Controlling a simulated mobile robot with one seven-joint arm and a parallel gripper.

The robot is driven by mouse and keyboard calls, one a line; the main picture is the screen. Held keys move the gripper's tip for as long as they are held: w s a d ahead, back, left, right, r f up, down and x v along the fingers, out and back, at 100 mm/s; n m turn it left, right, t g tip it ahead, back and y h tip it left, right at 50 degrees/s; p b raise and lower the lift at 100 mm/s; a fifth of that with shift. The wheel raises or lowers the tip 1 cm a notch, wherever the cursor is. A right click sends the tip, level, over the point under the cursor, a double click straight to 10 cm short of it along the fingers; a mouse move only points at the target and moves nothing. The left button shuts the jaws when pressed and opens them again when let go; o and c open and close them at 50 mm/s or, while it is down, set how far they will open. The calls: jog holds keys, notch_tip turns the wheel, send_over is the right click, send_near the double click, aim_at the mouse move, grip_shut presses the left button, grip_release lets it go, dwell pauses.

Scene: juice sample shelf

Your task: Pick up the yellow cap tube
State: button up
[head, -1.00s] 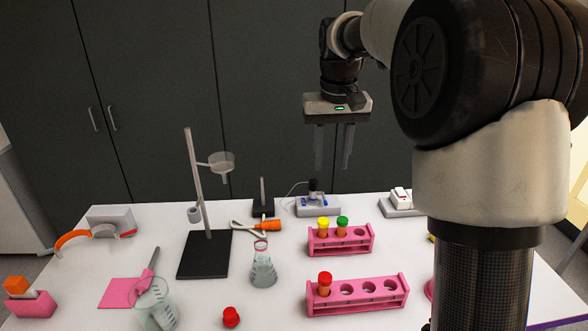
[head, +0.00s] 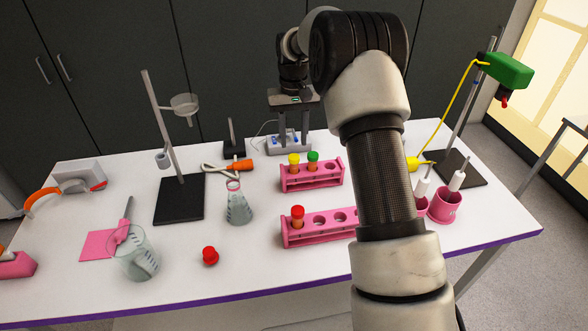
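The yellow cap tube (head: 294,163) stands upright in the back pink rack (head: 312,181), left of a green cap tube (head: 313,159). My gripper (head: 292,148) points down just behind and above that rack, with its two fingers apart and nothing seen between them. The yellow cap is near the left finger in the picture; I cannot tell how far the fingers are from it in depth. The fingertips are partly hidden near the tube caps.
A front pink rack (head: 300,239) holds a red cap tube (head: 298,217). A flask (head: 238,205), a ring stand (head: 180,200), a beaker (head: 138,258) and a red cap (head: 210,256) stand to the left. Pink cups (head: 445,207) stand at right. My arm hides part of the table.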

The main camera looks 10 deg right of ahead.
aim_at(294, 156)
jog(key=shift+f+p, duration=0.55)
jog(key=shift+f, duration=2.9)
grip_shut()
